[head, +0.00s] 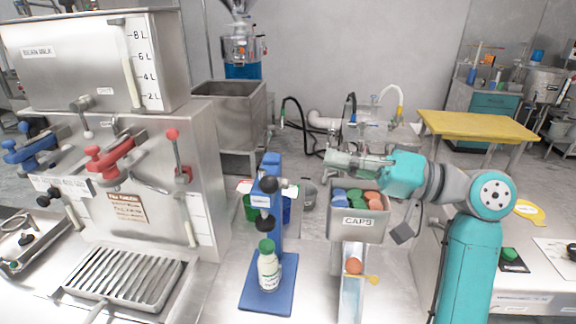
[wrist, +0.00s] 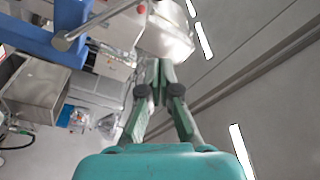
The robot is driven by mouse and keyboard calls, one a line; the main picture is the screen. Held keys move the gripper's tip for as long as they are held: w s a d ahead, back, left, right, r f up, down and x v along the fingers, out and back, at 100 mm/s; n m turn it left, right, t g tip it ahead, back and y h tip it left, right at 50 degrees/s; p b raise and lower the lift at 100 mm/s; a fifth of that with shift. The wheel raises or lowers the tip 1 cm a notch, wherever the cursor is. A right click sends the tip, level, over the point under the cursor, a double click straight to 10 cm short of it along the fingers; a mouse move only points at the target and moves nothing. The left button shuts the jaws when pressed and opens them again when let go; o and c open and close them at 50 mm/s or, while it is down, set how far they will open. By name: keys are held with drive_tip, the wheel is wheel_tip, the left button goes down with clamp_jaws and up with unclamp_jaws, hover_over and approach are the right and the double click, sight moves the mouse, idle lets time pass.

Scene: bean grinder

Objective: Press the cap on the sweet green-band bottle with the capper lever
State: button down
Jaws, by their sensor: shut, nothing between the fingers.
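A white bottle (head: 268,272) with a green cap (head: 266,246) stands upright on the base of the blue capper (head: 266,298). Its label is too small to read. The capper's dark press head (head: 264,222) is just above the cap; I cannot tell if they touch. The capper lever, with a dark knob (head: 268,184), is at the column's upper part. The capper's blue column (wrist: 40,38) and a metal rod (wrist: 95,22) show at upper left in the wrist view. My gripper (head: 332,161) is shut and empty, right of and above the lever, apart from it. Its fingertips (wrist: 160,66) meet in the wrist view.
A grey CAPS bin (head: 357,226) with blue, green and orange caps stands right of the capper, below my gripper. An orange cap (head: 353,266) lies on its chute. A large steel dispenser (head: 160,190) with red and blue levers is at left. A drip grate (head: 125,280) lies before it.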

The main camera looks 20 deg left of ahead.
sight(277, 183)
drive_tip(key=s+a+r, duration=0.1)
drive_tip(key=a, duration=0.9)
drive_tip(key=s, duration=0.1)
drive_tip(key=s+d+f, duration=0.1)
drive_tip(key=s+f, duration=0.1)
drive_tip(key=shift+s+d+f, duration=0.1)
drive_tip(key=shift+d+f, duration=0.05)
drive_tip(key=shift+d, duration=0.1)
drive_tip(key=shift+f, duration=0.1)
